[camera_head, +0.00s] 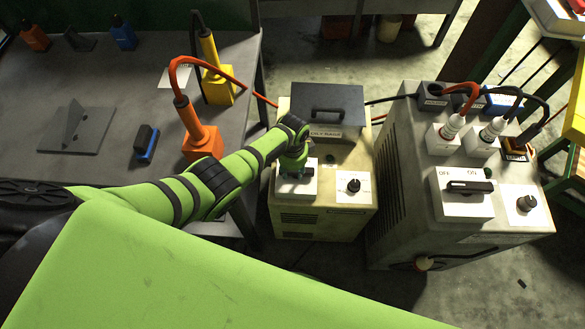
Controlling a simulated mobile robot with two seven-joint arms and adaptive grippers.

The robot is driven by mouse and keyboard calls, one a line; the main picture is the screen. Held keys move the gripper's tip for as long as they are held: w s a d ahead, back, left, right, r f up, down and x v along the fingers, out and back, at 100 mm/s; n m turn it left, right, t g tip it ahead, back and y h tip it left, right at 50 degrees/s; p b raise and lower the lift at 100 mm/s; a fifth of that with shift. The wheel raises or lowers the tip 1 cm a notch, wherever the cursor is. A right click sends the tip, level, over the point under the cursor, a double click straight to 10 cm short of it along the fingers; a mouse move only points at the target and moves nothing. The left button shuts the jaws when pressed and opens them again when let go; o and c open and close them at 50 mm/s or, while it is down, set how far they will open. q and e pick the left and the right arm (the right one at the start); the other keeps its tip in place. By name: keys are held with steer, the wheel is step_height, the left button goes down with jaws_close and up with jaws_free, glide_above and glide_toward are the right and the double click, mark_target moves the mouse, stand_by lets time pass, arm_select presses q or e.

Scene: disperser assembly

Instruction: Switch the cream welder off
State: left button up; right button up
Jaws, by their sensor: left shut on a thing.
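The cream welder (337,220) stands on the floor right of the grey table, with a dark lid and handle on top. On its upper front are a white switch plate (309,188) at left and a black knob (353,185) on a white plate at right. My left gripper (294,172) reaches down onto the switch plate and is shut on the switch handle. The gripper and wrist hide most of the handle and its markings, so I cannot tell which way it is turned. My right gripper is not in view.
A grey-white welder (400,180) stands close on the right, with its own OFF/ON switch (470,187), plugs and cables. Orange (201,141) and yellow (218,86) tools with cables stand on the table (85,185) under my left arm's side. Cables run behind the cream welder.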

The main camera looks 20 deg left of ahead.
arm_select(q)
steer(key=o, duration=1.2)
steer(key=shift+c, duration=0.2)
step_height(320, 180, up, 12)
stand_by(0.3)
